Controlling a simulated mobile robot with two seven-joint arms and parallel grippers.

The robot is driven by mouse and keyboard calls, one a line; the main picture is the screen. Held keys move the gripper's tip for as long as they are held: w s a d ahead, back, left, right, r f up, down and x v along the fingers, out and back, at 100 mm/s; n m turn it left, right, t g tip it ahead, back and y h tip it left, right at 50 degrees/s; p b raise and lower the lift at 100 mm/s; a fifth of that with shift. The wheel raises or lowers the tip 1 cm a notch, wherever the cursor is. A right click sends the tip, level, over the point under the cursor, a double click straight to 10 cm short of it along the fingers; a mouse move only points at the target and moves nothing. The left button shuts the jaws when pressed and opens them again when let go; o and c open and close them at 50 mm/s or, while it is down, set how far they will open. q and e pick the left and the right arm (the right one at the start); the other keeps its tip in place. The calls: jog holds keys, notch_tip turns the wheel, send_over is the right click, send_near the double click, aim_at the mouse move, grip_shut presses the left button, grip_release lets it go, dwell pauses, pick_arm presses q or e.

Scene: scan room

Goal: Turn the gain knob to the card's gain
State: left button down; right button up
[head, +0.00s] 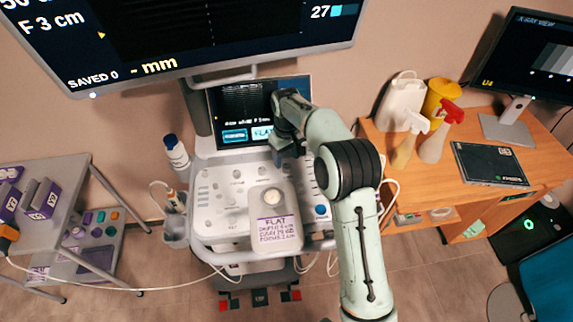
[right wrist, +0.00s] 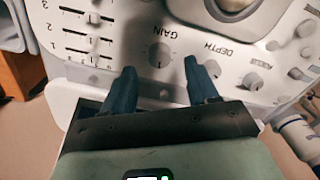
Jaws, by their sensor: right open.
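The gain knob (right wrist: 160,54) is a round grey knob on the white console, with the word GAIN printed beside it in the right wrist view. My right gripper (right wrist: 158,76) is open, its two dark blue fingertips on either side of the knob, slightly short of it in the picture. Contact cannot be told. In the head view my right gripper (head: 284,152) is over the upper part of the console, and the arm hides the knob. My left gripper is out of view.
A DEPTH knob (right wrist: 253,81) and several smaller knobs are right of the gain knob in the right wrist view; sliders (right wrist: 88,42) are to its left. The large monitor (head: 200,40) shows 27 at its upper right. A wooden desk (head: 385,150) stands right.

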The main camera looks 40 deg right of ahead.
aim_at(287, 166)
jog(key=shift+f, duration=1.9)
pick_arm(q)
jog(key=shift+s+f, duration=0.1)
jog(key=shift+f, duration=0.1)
pick_arm(e)
jog(key=c, duration=1)
jog(key=shift+c, duration=0.2)
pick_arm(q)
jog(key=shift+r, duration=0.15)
pick_arm(e)
jog(key=shift+m, duration=0.3)
jog(key=m+p, duration=0.1)
jog(key=m, duration=0.4)
jog(key=shift+r+p, duration=0.1)
jog(key=shift+p, duration=0.3)
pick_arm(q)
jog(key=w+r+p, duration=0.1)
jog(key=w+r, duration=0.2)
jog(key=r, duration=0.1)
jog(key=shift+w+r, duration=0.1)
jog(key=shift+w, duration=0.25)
pick_arm(e)
jog(key=m, duration=0.6)
jog(key=shift+m, duration=0.3)
